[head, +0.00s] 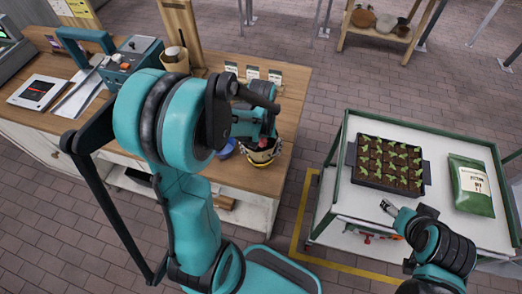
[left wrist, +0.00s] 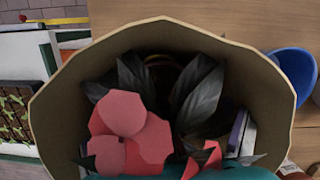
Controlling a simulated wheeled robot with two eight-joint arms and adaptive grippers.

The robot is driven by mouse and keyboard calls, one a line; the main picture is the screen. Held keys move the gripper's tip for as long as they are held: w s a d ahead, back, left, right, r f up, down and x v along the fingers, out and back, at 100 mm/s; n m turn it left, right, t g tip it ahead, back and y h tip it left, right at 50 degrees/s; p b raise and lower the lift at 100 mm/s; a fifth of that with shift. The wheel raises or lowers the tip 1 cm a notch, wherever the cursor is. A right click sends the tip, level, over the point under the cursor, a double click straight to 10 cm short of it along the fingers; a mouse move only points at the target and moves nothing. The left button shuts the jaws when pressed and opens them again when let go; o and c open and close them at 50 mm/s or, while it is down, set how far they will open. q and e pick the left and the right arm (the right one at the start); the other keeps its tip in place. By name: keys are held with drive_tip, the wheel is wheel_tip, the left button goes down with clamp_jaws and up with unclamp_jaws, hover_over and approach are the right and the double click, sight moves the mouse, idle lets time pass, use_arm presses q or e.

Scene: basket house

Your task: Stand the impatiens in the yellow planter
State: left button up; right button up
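The yellow planter (head: 263,157) shows partly on the wooden counter under my left gripper (head: 262,132). In the left wrist view its dull yellow-tan, many-sided rim (left wrist: 63,75) surrounds the impatiens (left wrist: 135,135), which has pink-red flowers and dark grey leaves. The flowers lie inside the rim outline, towards the bottom of that view. The plant's base is hidden, so I cannot tell whether it is upright or resting. The left fingers are hidden behind the arm and plant. My right gripper (head: 389,208) is beside the trolley's seedling tray, empty; its finger gap is too small to judge.
A blue bowl (head: 226,150) stands close beside the planter. Seed packets (head: 252,73), a brown pot (head: 175,58) and a teal toolbox (head: 130,62) are on the counter. The white trolley (head: 345,215) holds a seedling tray (head: 390,190) and a green-white bag (head: 470,187).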

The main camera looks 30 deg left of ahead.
use_arm(q)
drive_tip(key=shift+f, duration=0.1)
drive_tip(key=shift+r, duration=0.25)
drive_tip(key=shift+r+p, duration=0.3)
drive_tip(key=shift+p, duration=0.15)
drive_tip(key=r+p, duration=0.1)
drive_tip(key=r, duration=0.3)
drive_tip(key=w+r+p, duration=0.1)
drive_tip(key=r, duration=0.3)
drive_tip(key=r+p, duration=0.1)
drive_tip(key=r, duration=0.3)
drive_tip(key=shift+w+a+p, duration=0.2)
drive_tip(key=shift+a+p, duration=0.15)
drive_tip(key=shift+r, duration=0.2)
drive_tip(key=o, duration=0.5)
